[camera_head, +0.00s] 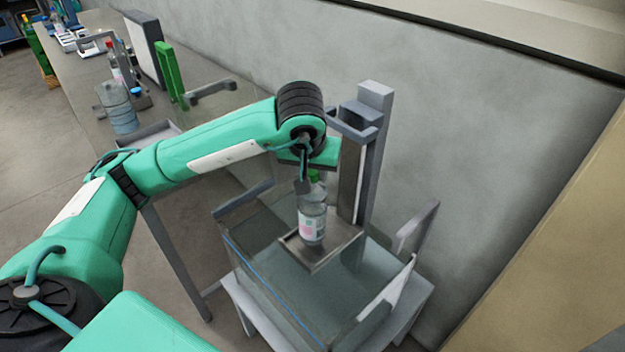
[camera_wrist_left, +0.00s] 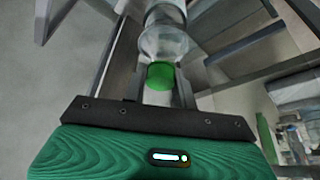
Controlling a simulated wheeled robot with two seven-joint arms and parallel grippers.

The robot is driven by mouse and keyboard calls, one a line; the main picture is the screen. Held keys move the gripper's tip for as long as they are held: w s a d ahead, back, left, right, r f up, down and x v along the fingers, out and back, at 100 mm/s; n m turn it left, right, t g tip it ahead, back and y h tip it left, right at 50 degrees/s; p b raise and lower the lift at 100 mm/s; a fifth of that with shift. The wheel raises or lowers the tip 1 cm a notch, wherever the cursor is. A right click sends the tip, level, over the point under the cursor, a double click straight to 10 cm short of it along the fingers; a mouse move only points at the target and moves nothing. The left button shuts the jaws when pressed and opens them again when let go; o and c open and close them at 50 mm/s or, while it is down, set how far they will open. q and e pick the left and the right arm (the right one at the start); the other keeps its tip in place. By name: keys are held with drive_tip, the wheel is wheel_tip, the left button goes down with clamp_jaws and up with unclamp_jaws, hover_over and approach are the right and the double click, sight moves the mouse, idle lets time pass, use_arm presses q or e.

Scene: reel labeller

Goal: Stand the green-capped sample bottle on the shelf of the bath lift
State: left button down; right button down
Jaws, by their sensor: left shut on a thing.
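The green-capped sample bottle (camera_head: 313,219) is clear with a pale label and stands upright at the shelf (camera_head: 322,258) of the bath lift. Its base looks level with the shelf, but I cannot tell for sure whether it touches. The lift's grey column (camera_head: 372,150) rises just behind it. My left gripper (camera_head: 312,178) is above the bottle and shut on its neck or cap. In the left wrist view the green cap (camera_wrist_left: 161,76) sits between the fingers, with the clear bottle body (camera_wrist_left: 163,40) beyond. My right gripper is not in view.
The glass-walled bath (camera_head: 265,290) lies below the shelf on a grey stand (camera_head: 415,300). A bench at the upper left holds a large clear container (camera_head: 118,108), a red-capped bottle (camera_head: 114,68), a green upright part (camera_head: 168,72) and a white panel (camera_head: 144,48). The wall is close behind the lift.

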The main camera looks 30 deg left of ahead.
sight(312, 207)
use_arm(q)
wheel_tip(312, 207, down, 3)
drive_tip(key=shift+r, duration=0.1)
drive_tip(key=shift+f, duration=0.2)
drive_tip(key=c, duration=1.5)
unclamp_jaws()
drive_tip(key=shift+c, duration=0.2)
drive_tip(key=o, duration=0.4)
